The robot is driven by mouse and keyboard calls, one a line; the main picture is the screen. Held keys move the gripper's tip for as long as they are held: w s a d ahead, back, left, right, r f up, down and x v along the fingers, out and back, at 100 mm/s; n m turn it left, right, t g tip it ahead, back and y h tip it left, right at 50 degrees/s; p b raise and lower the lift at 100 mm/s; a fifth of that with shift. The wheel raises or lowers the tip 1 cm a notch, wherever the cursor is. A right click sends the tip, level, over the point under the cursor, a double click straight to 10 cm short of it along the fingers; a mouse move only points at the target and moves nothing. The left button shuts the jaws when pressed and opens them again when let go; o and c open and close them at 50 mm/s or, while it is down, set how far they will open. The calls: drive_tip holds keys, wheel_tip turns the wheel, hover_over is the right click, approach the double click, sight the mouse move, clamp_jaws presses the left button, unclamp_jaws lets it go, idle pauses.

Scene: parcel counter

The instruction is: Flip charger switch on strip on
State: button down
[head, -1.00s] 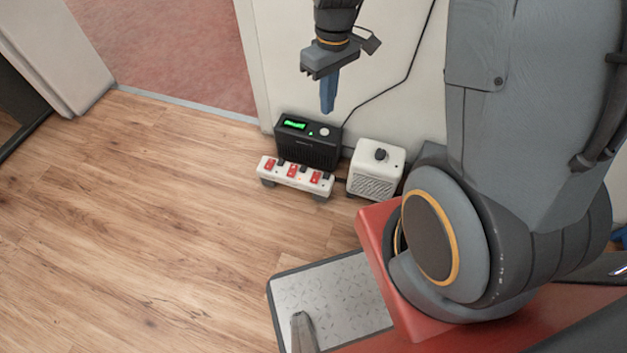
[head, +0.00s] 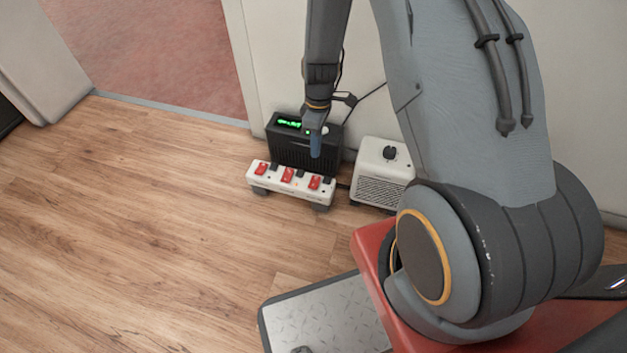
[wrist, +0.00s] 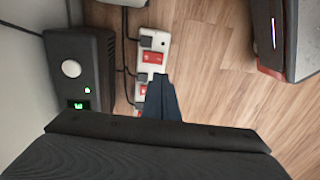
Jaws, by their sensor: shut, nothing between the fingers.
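The white power strip (head: 273,178) with three red switches and dark plugs stands on the floor in front of a black box. In the wrist view the strip (wrist: 152,42) runs up and down, with one red switch (wrist: 151,57) clear and another (wrist: 141,92) partly behind my fingers. My gripper (head: 316,153) is shut and empty, pointing down close above the strip's right part.
The black box (head: 290,153) with a green display stands behind the strip by the wall. A white box with a dark knob (head: 382,172) stands to the right. A cable runs up the wall. The wooden floor (head: 130,220) to the left is clear.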

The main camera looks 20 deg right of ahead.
sight(315, 183)
drive_tip(key=f+b, duration=0.1)
drive_tip(key=f, duration=0.3)
drive_tip(key=s+f+b, duration=0.1)
drive_tip(key=f+b, duration=0.1)
drive_tip(key=f, duration=0.2)
drive_tip(key=a+f+b, duration=0.1)
drive_tip(key=f+b, duration=0.1)
drive_tip(key=f, duration=0.3)
drive_tip(key=shift+s, duration=0.15)
drive_tip(key=shift+f, duration=0.4)
drive_tip(key=shift+s+f, duration=0.1)
drive_tip(key=shift+f, duration=0.05)
drive_tip(key=shift+w+d+r, duration=0.25)
drive_tip(key=shift+w+d, duration=0.2)
drive_tip(key=shift+w, duration=0.15)
wheel_tip(315, 183, up, 14)
drive_tip(key=s+a+p, duration=0.1)
drive_tip(key=p, duration=0.5)
drive_tip(key=shift+s+p, duration=0.2)
drive_tip(key=shift+p, duration=0.2)
